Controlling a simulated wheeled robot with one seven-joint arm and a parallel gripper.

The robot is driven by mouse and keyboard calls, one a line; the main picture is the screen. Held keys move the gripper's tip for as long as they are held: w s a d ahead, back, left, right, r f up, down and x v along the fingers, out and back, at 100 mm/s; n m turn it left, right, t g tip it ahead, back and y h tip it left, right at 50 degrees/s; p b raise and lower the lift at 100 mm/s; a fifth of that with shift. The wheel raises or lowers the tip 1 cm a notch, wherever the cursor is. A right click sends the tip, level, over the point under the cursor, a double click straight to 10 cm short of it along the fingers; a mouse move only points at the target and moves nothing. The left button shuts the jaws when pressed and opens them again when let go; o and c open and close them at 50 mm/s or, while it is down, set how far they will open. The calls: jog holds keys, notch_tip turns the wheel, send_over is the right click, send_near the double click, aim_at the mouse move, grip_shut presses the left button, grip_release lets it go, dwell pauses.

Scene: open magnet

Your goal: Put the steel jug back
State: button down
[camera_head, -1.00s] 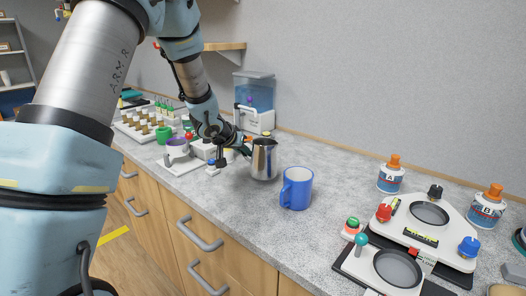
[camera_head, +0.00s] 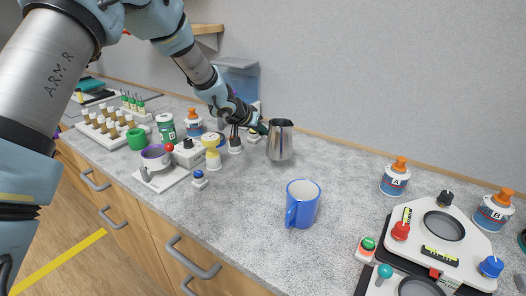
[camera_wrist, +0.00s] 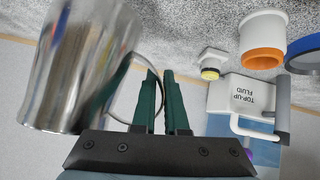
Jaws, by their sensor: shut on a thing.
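The steel jug (camera_head: 281,141) is upright near the back of the counter, beyond and a little left of the blue mug. My gripper (camera_head: 263,127) comes in from the left and is shut on the jug's handle. In the wrist view, the jug (camera_wrist: 78,70) fills the left side, and its handle loop reaches between the green fingers of my gripper (camera_wrist: 160,82). I cannot tell whether the jug's base touches the counter or hangs slightly above it.
The blue mug (camera_head: 302,204) stands in front of the jug. Bottles and small jars crowd the left, near a vial rack (camera_head: 112,124). A top-up fluid tank (camera_wrist: 245,98) is behind my gripper. Bottle A (camera_head: 395,178) and a white device (camera_head: 440,235) are right.

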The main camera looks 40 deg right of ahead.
jog(key=shift+f, duration=2.45)
jog(key=shift+f, duration=0.15)
jog(key=c, duration=0.9)
grip_release()
jog(key=shift+c, duration=0.2)
jog(key=b+v, duration=0.1)
jog(key=v, duration=1.1)
jog(key=shift+s, duration=0.15)
